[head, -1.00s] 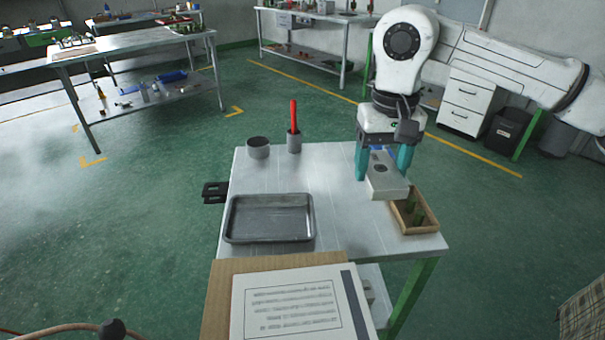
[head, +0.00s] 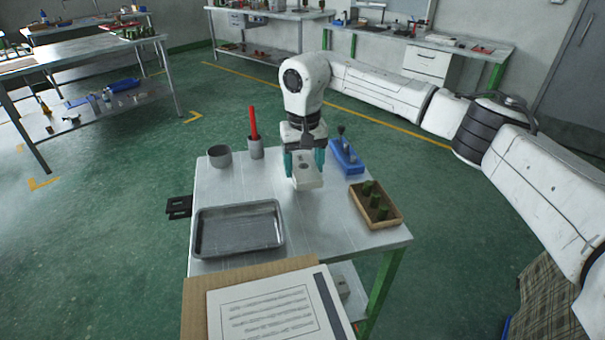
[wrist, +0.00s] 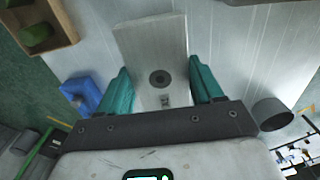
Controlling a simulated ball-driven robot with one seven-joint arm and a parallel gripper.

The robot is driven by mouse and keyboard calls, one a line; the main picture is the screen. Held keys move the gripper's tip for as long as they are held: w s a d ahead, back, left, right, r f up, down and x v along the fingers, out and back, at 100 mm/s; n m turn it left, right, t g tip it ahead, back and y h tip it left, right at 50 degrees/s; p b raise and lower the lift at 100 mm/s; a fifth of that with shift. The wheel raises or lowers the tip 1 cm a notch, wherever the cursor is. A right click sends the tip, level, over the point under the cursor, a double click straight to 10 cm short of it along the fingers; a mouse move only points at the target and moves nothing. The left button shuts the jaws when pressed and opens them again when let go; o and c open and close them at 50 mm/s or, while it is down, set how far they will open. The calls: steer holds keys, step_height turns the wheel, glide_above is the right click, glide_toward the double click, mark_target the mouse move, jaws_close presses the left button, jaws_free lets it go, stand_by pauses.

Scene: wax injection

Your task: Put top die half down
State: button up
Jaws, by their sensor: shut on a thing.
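The top die half is a pale metal block (head: 307,175) with a dark round hole in its upper face. My gripper (head: 305,163) is shut on it, with a teal finger on each side. In the wrist view the block (wrist: 152,47) lies between the teal fingers and reaches out past them, over the white table. The block is at or just above the table top (head: 240,186); I cannot tell whether it touches.
A blue fixture (head: 347,160) and a wooden box with green pieces (head: 391,219) stand to the right. A grey tray (head: 283,232), a grey cup (head: 219,156) and a holder with a red-handled tool (head: 256,148) are to the left. The table between is clear.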

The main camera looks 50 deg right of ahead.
mark_target(303, 166)
steer(key=shift+w+f, duration=0.3)
steer(key=shift+f, duration=0.25)
steer(key=shift+d+f+p, duration=0.1)
steer(key=shift+f+p, duration=0.2)
steer(key=shift+f, duration=1)
steer(key=shift+f, duration=0.2)
steer(key=o, duration=1.3)
steer(key=shift+c, duration=0.2)
steer(key=shift+r, duration=0.1)
step_height(303, 166, up, 12)
steer(key=shift+r+b, duration=0.15)
steer(key=shift+b, duration=0.3)
